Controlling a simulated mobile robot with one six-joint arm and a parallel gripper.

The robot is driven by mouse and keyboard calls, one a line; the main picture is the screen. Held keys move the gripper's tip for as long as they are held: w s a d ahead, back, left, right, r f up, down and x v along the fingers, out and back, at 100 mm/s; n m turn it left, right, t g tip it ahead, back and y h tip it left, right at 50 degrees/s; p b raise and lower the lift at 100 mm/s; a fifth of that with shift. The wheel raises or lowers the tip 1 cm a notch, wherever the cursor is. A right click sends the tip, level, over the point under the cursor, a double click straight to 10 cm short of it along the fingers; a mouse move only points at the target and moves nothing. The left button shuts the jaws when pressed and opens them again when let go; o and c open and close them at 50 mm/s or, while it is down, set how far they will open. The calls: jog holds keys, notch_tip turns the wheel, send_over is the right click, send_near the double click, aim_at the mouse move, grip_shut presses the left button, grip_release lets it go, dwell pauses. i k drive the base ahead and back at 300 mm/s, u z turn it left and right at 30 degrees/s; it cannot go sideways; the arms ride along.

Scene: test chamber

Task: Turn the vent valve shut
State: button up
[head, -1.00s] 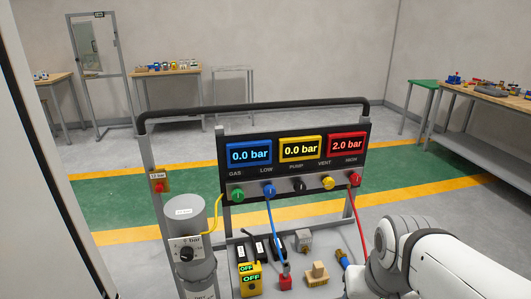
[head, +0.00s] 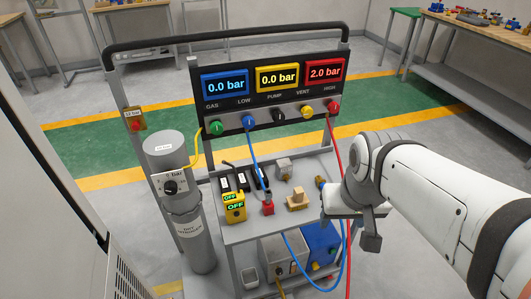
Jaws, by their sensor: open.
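The vent valve (head: 307,111) is the yellow knob under the VENT label on the black gauge panel (head: 330,98) of a cart, in the head view. A green, a blue, a black and a red knob share its row. I cannot tell from its look how far it is turned. The displays above read 0.0, 0.0 and 2.0 bar. My gripper (head: 349,228) is at the right edge of the cart's shelf, below and right of the vent valve and apart from it. It is open, seen partly from behind, and nothing shows between its fingers.
A grey cylinder (head: 166,152) with a 0 bar regulator stands left of the panel. A blue hose (head: 256,160) and a red hose (head: 338,160) hang from the panel, the red one near my gripper. The shelf (head: 250,228) holds a yellow OFF box (head: 233,209) and small parts.

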aim_at(307, 112)
jog(key=u, duration=0.05)
jog(key=k, duration=1.25)
jog(key=z, duration=0.55)
jog(key=i, duration=0.85)
jog(key=z, duration=0.45)
jog(key=i, duration=1.1)
jog(key=u, duration=0.5)
